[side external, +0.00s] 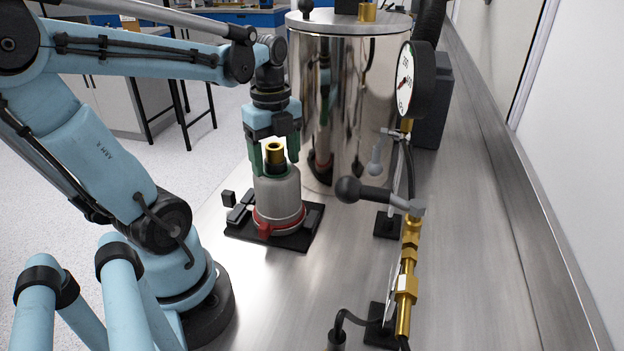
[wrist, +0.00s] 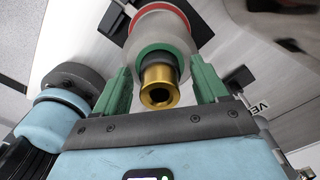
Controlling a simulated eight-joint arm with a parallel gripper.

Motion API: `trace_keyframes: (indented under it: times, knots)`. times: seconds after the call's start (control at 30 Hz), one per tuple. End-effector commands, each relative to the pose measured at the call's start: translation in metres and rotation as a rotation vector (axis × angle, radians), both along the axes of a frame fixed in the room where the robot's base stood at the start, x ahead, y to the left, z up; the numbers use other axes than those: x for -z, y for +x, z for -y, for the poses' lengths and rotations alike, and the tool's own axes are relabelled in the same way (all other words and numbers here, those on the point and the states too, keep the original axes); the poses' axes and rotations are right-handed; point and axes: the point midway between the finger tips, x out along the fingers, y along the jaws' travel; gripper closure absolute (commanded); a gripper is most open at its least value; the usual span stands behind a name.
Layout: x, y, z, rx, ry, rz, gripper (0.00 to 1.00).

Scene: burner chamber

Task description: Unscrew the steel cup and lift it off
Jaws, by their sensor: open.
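The steel cup (side external: 278,190) stands upright on a black base plate (side external: 297,238), with a red ring (side external: 281,221) around its foot. A brass fitting (side external: 274,152) rises from its top. My gripper (side external: 273,168) points down over the cup, its green fingers apart on either side of the brass fitting. In the wrist view my gripper (wrist: 163,88) shows a finger on each side of the brass fitting (wrist: 159,85), with visible gaps. The cup (wrist: 157,30) is behind the fitting there, with a green band at its near end. I cannot tell whether the fingertips touch the cup.
A tall polished steel cylinder (side external: 340,90) stands close behind the cup. A round gauge (side external: 405,82) and a brass valve line (side external: 407,280) with a black-knobbed lever (side external: 349,190) stand to the right. The bench (side external: 280,300) in front of the cup is clear.

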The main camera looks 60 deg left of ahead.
Motion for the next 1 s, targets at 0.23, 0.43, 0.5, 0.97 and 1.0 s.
trace_keyframes:
  times: [0.23,0.43,0.5,0.97,1.0]
  knots:
    - [0.0000,-0.0001,0.0002,0.205,0.000,0.000,0.28]
    - [0.0000,-0.0002,0.0002,0.341,0.000,0.000,0.28]
    - [0.0000,-0.0003,0.0002,0.431,0.000,0.000,0.28]
    - [0.0000,-0.0007,0.0004,0.904,0.000,0.000,0.28]
    - [0.0000,-0.0007,0.0004,0.912,0.000,0.000,0.28]
